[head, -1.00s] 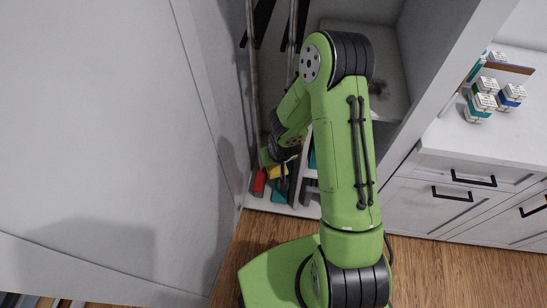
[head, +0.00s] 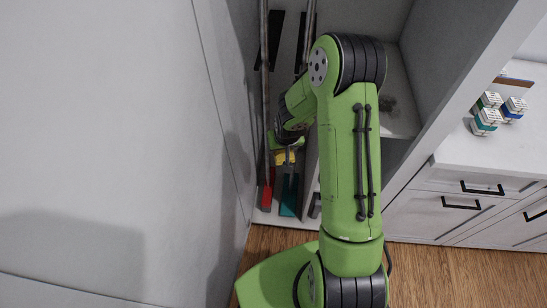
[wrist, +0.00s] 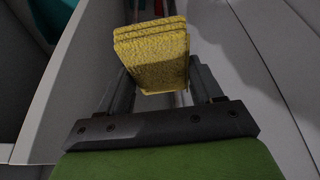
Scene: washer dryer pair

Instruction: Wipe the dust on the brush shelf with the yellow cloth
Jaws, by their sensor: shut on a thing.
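My gripper (wrist: 162,84) is shut on the folded yellow cloth (wrist: 152,48), which stands out between the two fingers in the wrist view. In the head view the cloth (head: 285,158) shows just below my gripper (head: 287,147), inside the left, tall part of the open cabinet. A dark dusty patch (head: 388,104) lies on a pale shelf (head: 402,122) in the cabinet's right part, behind and to the right of my arm. My gripper is left of that shelf, apart from it, with an upright divider between. My arm hides part of the shelf.
Long-handled tools stand in the left part; a red head (head: 267,197) and a teal head (head: 288,196) show near the floor. A large white panel (head: 110,130) fills the left. Small boxes (head: 487,120) sit on the counter (head: 480,152) at right.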

